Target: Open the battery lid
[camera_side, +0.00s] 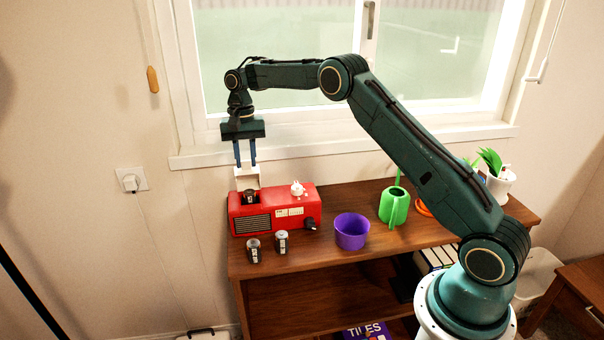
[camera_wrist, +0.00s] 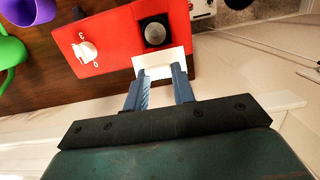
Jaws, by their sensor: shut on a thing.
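A red radio (camera_side: 275,212) stands on the left end of the wooden cabinet top. The white battery lid (camera_side: 246,178) stands up at the far edge of a square opening in the radio's top. My gripper (camera_side: 246,166) is above the radio, fingers pointing down and shut on the lid. The wrist view shows the lid (camera_wrist: 162,66) between my fingertips (camera_wrist: 158,72), beside the opening. A dark, silver-topped battery (camera_wrist: 155,31) sits in the opening, also visible in the side view (camera_side: 250,196). Whether the lid is still joined to the radio is unclear.
Two loose batteries (camera_side: 253,250) (camera_side: 282,242) stand in front of the radio. A white dial (camera_wrist: 87,52) is on its top. A purple bowl (camera_side: 352,231) and a green watering can (camera_side: 394,205) stand to the right. The window sill (camera_side: 330,146) is behind.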

